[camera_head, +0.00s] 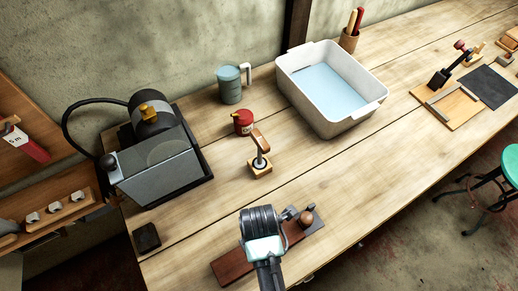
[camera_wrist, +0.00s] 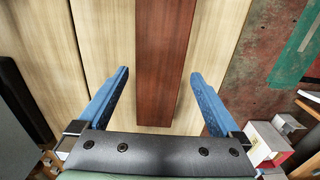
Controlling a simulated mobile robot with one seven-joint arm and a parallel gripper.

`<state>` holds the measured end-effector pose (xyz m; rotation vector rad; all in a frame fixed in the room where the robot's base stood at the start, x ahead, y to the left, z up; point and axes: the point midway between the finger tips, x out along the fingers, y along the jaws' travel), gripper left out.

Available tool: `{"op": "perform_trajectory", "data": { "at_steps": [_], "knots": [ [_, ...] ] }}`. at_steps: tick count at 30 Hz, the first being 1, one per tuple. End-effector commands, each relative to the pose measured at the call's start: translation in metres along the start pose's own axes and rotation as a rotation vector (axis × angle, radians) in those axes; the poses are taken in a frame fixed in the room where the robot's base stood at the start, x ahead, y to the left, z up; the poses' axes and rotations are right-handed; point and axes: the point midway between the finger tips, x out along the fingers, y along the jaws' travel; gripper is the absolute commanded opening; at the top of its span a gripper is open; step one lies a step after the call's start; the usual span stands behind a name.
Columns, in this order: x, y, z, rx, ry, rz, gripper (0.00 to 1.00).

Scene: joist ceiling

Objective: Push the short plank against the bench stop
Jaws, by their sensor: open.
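A dark reddish-brown plank (camera_head: 232,267) lies flat on the bench near its front edge. My arm covers its middle in the head view. In the wrist view the plank (camera_wrist: 165,50) runs lengthwise between the two blue fingers. My gripper (camera_wrist: 158,74) is open, with a finger on each side of the plank and bench wood showing in the gaps. In the head view my gripper (camera_head: 264,225) is over the plank, its fingertips not clear. A grey plate with a round brown knob (camera_head: 306,218) is at the plank's right end; I cannot tell whether it is the bench stop.
A small clamp-like tool on a wooden base (camera_head: 259,165), a red can (camera_head: 242,122) and a blue-grey mug (camera_head: 230,84) stand behind. A white tub (camera_head: 332,90) is at the back. A grey machine (camera_head: 160,160) is left. The bench right of the plank is mostly clear.

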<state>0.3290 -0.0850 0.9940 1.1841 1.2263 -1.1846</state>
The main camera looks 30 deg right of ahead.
Motion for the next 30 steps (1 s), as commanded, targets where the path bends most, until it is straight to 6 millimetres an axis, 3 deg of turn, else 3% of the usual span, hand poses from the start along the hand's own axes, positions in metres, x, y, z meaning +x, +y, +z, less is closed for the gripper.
{"op": "perform_trajectory", "data": {
  "at_steps": [3,9,21,30],
  "knots": [
    [0.019,-0.001,0.000,0.000,0.001,-0.002,1.00],
    [0.038,0.000,0.000,0.000,0.000,0.000,1.00],
    [0.044,0.000,0.000,0.000,-0.001,0.001,1.00],
    [0.043,0.000,0.000,0.000,-0.001,0.001,0.48]
  ]
}}
